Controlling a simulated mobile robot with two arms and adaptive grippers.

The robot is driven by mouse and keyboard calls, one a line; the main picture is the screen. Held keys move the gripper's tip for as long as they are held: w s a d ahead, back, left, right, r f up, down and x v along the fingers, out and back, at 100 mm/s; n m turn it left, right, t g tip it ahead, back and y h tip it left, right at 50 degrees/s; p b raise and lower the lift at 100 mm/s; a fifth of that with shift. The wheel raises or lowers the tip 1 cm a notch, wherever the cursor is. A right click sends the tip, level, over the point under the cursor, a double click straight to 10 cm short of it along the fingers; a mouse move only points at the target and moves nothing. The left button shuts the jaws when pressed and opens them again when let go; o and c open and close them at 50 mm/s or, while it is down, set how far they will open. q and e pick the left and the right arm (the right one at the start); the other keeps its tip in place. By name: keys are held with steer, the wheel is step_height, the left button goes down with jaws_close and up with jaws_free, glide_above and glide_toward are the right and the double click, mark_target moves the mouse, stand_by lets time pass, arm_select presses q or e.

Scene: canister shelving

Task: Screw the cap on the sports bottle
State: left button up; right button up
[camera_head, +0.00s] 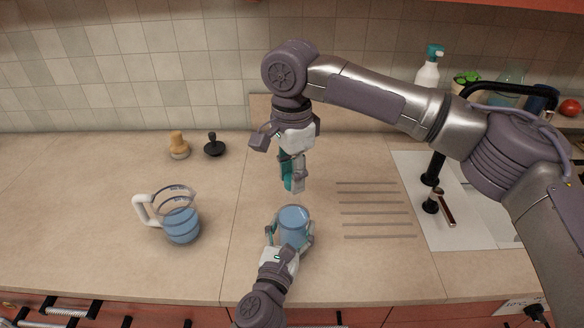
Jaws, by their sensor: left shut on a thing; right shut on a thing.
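The sports bottle (293,222) is blue and stands on the counter near its front, with its top facing up. My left gripper (290,235) is shut around the bottle's body, a finger on each side. My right gripper (291,185) hangs above and slightly behind the bottle, pointing down. It is shut on a teal piece, which looks like the cap (287,172). The cap is apart from the bottle, and the fingers hide part of it.
A glass pitcher (181,228) with blue liquid and a white handle stands to the left. Two tampers, one wooden (179,147) and one black (214,146), stand at the back. Drain grooves (375,213) and the sink with a black faucet (432,168) lie to the right.

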steer(key=shift+f, duration=0.6)
stand_by(0.5)
steer(key=m, duration=0.7)
steer(key=shift+a+f, duration=0.1)
steer(key=shift+a, duration=0.1)
steer(key=m, duration=0.2)
steer(key=shift+w+d+m, duration=0.15)
steer(key=shift+w+m, duration=0.05)
steer(key=shift+m, duration=0.2)
steer(key=o, duration=0.7)
